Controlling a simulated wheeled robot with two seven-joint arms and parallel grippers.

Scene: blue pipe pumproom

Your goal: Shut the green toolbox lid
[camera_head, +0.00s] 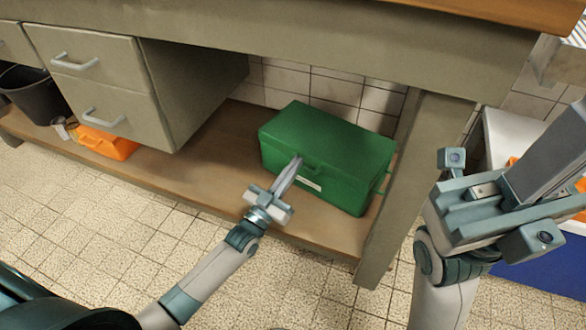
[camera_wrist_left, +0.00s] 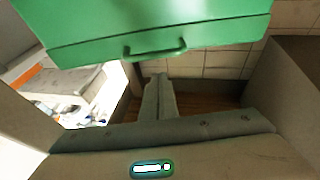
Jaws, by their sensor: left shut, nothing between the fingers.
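The green toolbox (camera_head: 330,150) sits on the wooden shelf under the bench. Its lid looks down on the box in the head view, and I see no open gap. It also shows at the top of the left wrist view (camera_wrist_left: 150,22), with a green handle (camera_wrist_left: 155,50) on its front. My left gripper (camera_head: 297,160) is shut and empty, with its tips in front of the toolbox near the handle. I cannot tell whether they touch. The shut fingers also show in the left wrist view (camera_wrist_left: 159,95). My right gripper (camera_head: 558,148) is at the right, away from the toolbox; its tips are unclear.
The wooden shelf (camera_head: 225,155) has bare space left of the toolbox. A drawer unit (camera_head: 100,90) hangs there, with an orange object (camera_head: 105,143) below it. A bench leg (camera_head: 415,175) stands close to the toolbox's right side. The bench top overhangs it.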

